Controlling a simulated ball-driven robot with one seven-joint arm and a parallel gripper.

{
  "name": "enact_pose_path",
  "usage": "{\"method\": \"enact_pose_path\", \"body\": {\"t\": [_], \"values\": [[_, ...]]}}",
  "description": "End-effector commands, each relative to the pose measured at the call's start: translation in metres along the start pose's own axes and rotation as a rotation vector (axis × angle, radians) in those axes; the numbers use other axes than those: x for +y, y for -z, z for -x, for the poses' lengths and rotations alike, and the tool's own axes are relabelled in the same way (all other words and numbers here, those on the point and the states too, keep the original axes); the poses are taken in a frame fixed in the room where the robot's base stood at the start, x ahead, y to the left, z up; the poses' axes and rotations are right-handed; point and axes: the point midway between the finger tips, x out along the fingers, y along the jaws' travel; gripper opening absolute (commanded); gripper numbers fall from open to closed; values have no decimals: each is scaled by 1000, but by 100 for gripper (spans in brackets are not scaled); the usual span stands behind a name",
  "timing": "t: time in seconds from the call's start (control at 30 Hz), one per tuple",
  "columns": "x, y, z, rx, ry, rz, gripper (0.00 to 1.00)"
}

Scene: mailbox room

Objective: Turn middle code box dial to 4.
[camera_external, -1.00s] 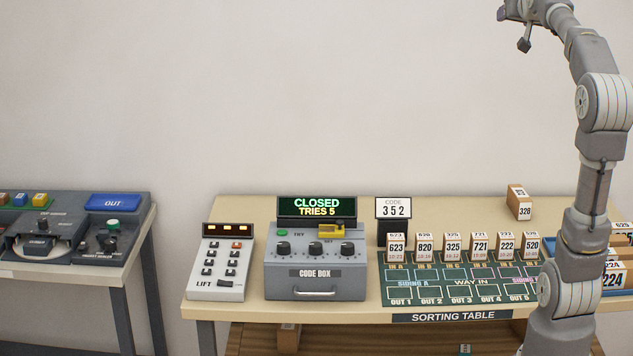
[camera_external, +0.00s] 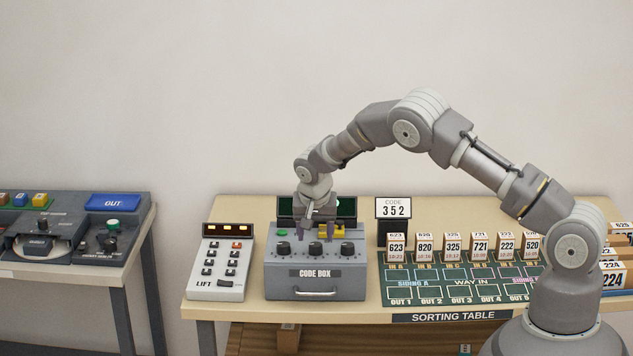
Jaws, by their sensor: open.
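The grey code box (camera_external: 316,284) stands on the table with three black dials in a row on its top. The middle dial (camera_external: 315,249) lies between the left dial (camera_external: 283,248) and the right dial (camera_external: 347,248). My gripper (camera_external: 317,230) points down just above and behind the middle dial, its jaws open and apart from it. The display (camera_external: 346,208) at the box's back is mostly hidden by my wrist. The dial's exact setting is too small to read.
The lift keypad (camera_external: 220,268) stands close on the left. A yellow part (camera_external: 338,231) sits on the box beside my gripper. Numbered blocks (camera_external: 453,247) line the sorting board on the right.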

Motion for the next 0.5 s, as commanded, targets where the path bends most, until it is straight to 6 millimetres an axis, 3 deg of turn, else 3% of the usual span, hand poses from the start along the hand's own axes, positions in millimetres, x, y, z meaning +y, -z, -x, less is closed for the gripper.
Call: {"method": "enact_pose_path", "body": {"t": [0.2, 0.5], "values": [[0, 0, -32, 0, 1, -1, 59], [0, 1, -37, 0, 2, -1, 59]]}}
